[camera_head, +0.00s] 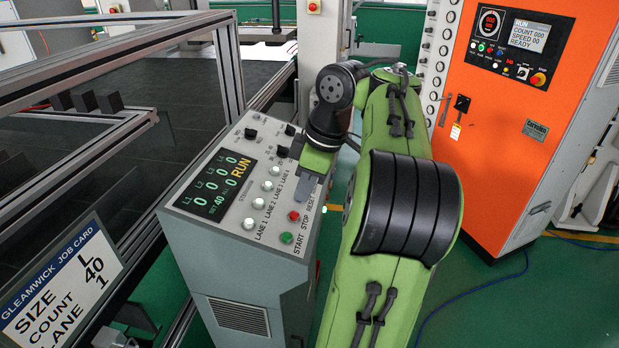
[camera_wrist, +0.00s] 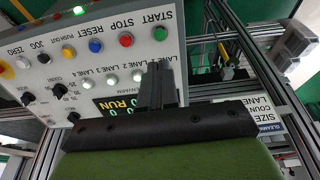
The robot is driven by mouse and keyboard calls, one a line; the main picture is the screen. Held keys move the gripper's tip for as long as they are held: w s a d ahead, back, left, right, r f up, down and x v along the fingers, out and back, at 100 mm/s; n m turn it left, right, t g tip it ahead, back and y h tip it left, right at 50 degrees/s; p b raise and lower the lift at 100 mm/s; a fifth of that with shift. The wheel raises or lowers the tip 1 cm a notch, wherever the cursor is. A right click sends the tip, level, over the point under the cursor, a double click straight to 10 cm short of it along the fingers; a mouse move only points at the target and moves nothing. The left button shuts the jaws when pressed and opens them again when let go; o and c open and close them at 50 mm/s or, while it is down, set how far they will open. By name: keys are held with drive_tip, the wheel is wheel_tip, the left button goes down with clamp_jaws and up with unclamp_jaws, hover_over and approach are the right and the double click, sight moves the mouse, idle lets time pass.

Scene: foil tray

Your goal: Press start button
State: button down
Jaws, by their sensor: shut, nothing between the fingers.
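The green START button (camera_head: 286,238) sits at the near right corner of the grey console's sloped panel (camera_head: 232,235). My gripper (camera_head: 301,198) is shut and empty, over the panel's right side near STOP. In the wrist view its fingers (camera_wrist: 157,68) point toward START. A gap to the button is visible in the picture; its depth I cannot tell.
White lane buttons (camera_head: 258,203) and black knobs (camera_head: 283,151) crowd the panel. Its display (camera_head: 212,183) reads RUN and SET 40. A job card (camera_head: 60,285) reads size L, count 40, lane 1. An orange cabinet (camera_head: 510,130) stands right; metal rails (camera_head: 232,70) stand left.

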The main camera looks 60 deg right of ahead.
drive_tip(key=shift+v, duration=0.9)
drive_tip(key=shift+s, duration=0.3)
drive_tip(key=w+a+f+m+b, duration=0.1)
drive_tip(key=w+a+f+b, duration=0.25)
drive_tip(key=a, duration=0.75)
drive_tip(key=w+a+f+m+b, duration=0.1)
drive_tip(key=w+a+f+b, duration=0.2)
drive_tip(key=a, duration=0.8)
drive_tip(key=s+a+f+m+t+h+b, duration=0.1)
drive_tip(key=s+a+f, duration=0.4)
drive_tip(key=s+f, duration=0.6)
drive_tip(key=shift+s+m+t+b, duration=0.25)
drive_tip(key=shift+m+t+b, duration=0.5)
drive_tip(key=shift+m, duration=0.15)
